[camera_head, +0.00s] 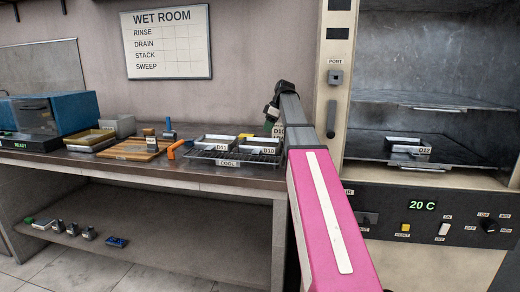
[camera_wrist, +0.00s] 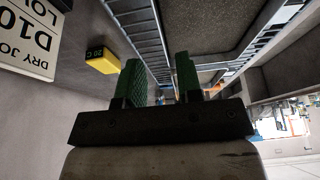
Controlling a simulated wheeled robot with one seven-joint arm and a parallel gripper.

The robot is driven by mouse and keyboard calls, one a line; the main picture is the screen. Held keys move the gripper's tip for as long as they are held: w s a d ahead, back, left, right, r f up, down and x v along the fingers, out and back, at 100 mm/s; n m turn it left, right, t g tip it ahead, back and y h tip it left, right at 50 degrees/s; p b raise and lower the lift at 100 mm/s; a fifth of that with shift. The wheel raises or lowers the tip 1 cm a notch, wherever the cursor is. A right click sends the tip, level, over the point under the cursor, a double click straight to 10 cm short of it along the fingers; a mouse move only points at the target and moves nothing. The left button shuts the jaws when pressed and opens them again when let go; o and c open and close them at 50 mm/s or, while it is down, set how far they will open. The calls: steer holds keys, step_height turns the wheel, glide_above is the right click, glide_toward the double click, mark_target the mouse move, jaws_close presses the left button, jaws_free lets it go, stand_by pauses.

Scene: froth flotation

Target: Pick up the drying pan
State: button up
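Shallow light-rimmed pans stand on a wire rack marked COOL: one tagged D11 (camera_head: 217,142) on the left and one tagged D10 (camera_head: 258,145) on the right. A third pan tagged D12 (camera_head: 408,145) sits on the oven's lower shelf. My gripper is beside the right end of the rack, largely hidden by my arm in the head view. In the wrist view my gripper (camera_wrist: 160,76) has its green fingers apart, with nothing seen held between them. The rack's wire edge (camera_wrist: 150,35) lies just beyond them.
A card reading DRY JOB D10 (camera_wrist: 30,38) and a yellow block showing 20 C (camera_wrist: 101,56) are close left of my fingers. A wooden board (camera_head: 130,150), orange-handled tool (camera_head: 178,149) and trays are left of the rack. The oven (camera_head: 430,200) is open, reading 20 C.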

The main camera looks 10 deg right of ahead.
steer(key=x, duration=0.6)
steer(key=shift+a+f, duration=0.1)
steer(key=shift+a, duration=0.25)
jaws_close()
